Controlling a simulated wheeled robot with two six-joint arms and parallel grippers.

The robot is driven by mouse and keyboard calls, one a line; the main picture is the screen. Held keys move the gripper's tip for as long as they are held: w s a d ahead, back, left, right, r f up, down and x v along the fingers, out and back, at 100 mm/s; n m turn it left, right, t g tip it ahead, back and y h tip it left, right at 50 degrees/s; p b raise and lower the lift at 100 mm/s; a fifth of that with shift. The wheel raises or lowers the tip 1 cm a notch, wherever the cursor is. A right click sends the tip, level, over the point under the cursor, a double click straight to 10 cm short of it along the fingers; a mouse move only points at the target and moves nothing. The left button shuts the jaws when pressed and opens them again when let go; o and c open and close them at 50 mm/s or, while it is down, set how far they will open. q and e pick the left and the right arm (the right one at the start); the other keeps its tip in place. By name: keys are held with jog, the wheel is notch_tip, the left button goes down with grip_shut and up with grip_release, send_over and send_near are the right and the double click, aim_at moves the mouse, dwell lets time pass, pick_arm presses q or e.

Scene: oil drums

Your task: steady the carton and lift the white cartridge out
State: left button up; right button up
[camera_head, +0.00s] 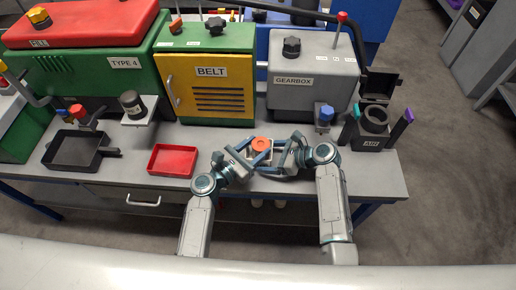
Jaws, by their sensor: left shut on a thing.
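A small carton (262,153) stands near the front edge of the bench, between my two grippers and largely hidden by them. A round orange top (260,143) shows at the carton; I cannot tell whether it belongs to the white cartridge, and no white side of it is clear. My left gripper (250,157) comes in from the left and is shut on what looks like the carton's side. My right gripper (279,160) is close against the right side of the carton; whether its fingers are open or shut is unclear.
A red tray (172,161) and a black tray (74,150) lie to the left. Behind stand the green and yellow BELT cabinet (209,85) and the grey GEARBOX housing (311,78). A black AIR holder (374,128) is at the right. The bench's front right is clear.

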pick_arm(q)
notch_tip(320, 180, up, 10)
dwell(0.4)
pick_arm(e)
jog(key=o, duration=0.6)
jog(key=shift+d, duration=0.1)
jog(key=v, duration=1.2)
jog(key=shift+f, duration=0.1)
